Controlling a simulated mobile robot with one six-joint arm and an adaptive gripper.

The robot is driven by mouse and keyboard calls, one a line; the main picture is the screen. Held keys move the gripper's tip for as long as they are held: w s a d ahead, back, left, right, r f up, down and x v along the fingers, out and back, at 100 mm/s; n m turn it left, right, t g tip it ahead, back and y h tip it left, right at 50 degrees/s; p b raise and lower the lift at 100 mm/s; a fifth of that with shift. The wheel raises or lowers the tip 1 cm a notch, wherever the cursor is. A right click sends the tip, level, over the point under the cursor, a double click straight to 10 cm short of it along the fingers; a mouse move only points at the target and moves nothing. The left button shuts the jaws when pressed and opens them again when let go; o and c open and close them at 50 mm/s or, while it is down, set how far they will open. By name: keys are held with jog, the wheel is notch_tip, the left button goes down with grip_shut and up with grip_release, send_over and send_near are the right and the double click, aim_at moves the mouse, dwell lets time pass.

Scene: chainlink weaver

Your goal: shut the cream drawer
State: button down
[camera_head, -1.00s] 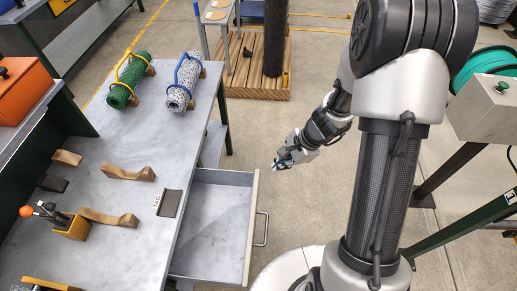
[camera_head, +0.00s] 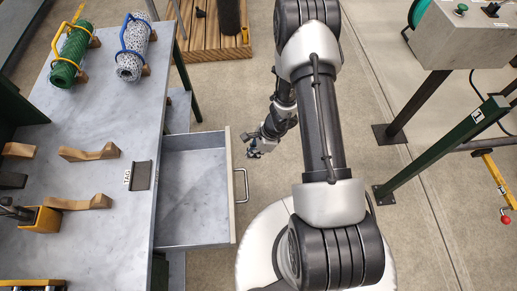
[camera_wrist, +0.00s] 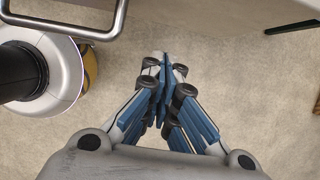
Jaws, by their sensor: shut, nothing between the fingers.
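The cream drawer (camera_head: 229,190) is pulled out from the grey workbench, and its inside looks empty. Its front panel faces right and carries a metal bar handle (camera_head: 242,185). In the wrist view the handle (camera_wrist: 68,30) shows at the upper left, with part of the drawer front (camera_wrist: 205,12) along the top. My gripper (camera_head: 253,153) hangs just right of the drawer front, beyond the handle's far end, touching neither as far as I can see. In the wrist view my gripper (camera_wrist: 163,62) has its blue-padded fingers together with nothing between them.
On the workbench (camera_head: 115,205) lie a green roll (camera_head: 72,55), a speckled roll (camera_head: 132,48), wooden cradles (camera_head: 90,152) and a dark tag block (camera_head: 141,175). A wooden pallet (camera_head: 205,42) stands beyond. Green metal legs (camera_head: 440,150) stand at right. Bare floor lies between.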

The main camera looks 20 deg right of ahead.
jog(key=shift+w+a+r, duration=0.1)
jog(key=shift+w+a, duration=0.2)
jog(key=shift+a, duration=0.6)
jog(key=shift+w+a+r, duration=0.1)
jog(key=shift+w+a, duration=0.2)
jog(key=shift+a, duration=0.6)
jog(key=shift+a, duration=0.1)
